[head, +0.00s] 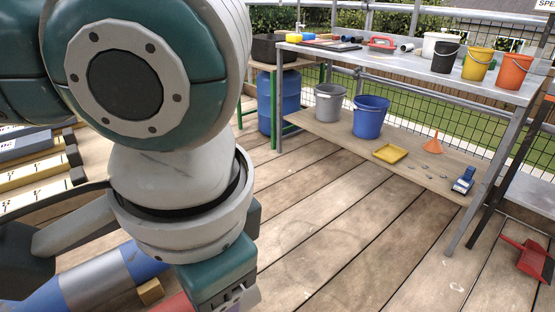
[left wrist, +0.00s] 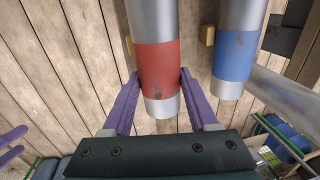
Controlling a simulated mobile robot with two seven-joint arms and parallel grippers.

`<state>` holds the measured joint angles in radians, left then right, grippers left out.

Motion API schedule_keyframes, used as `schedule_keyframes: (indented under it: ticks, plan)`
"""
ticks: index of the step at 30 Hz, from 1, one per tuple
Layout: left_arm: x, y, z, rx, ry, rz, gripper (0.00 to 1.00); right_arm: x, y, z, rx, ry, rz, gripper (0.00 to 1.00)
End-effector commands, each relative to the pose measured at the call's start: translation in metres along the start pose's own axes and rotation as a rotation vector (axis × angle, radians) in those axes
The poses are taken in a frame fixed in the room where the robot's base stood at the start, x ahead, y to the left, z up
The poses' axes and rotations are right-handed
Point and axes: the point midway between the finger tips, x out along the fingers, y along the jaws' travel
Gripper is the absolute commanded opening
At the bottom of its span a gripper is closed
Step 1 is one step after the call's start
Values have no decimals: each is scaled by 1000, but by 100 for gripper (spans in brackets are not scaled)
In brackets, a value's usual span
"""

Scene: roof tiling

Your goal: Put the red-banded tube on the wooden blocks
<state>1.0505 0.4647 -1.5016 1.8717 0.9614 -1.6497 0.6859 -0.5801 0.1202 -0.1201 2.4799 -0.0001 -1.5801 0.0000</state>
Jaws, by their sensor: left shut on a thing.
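The red-banded tube (left wrist: 158,70), grey metal with a red band and a bare end, lies between the purple fingers of my left gripper (left wrist: 159,76) in the left wrist view. The fingers press on its two sides at the band. In the head view a bit of its red band (head: 174,303) shows at the bottom edge, beside my left gripper's body; the fingers are out of frame there. Small wooden blocks (left wrist: 207,36) show beside the tube, one also in the head view (head: 150,291). My right gripper (left wrist: 25,140) shows at the left wrist view's left edge, fingers apart, empty.
A blue-banded tube (left wrist: 234,57) lies right of the red-banded one, apart from it. A metal shelf bench (head: 420,72) with buckets stands at the back right. A red dustpan (head: 526,256) lies at the right. The plank floor (head: 330,220) between is clear.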

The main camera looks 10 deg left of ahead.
Motion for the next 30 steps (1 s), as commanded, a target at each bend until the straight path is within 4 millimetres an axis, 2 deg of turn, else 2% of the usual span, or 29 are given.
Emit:
schedule_keyframes:
  ticks: [14, 15, 23, 30]
  plan:
    - [6, 1, 0, 0, 0, -1, 0, 1, 0, 0, 0, 0, 0, 65]
    - [6, 1, 0, 0, 0, -1, 64, 1, 0, 0, 0, 0, 0, 65]
    - [6, 1, 0, 0, 0, -1, 93, 1, 0, 0, 0, 0, 0, 65]
    - [6, 1, 0, -1, 0, -1, 94, 1, 0, 0, 0, 0, 0, 65]
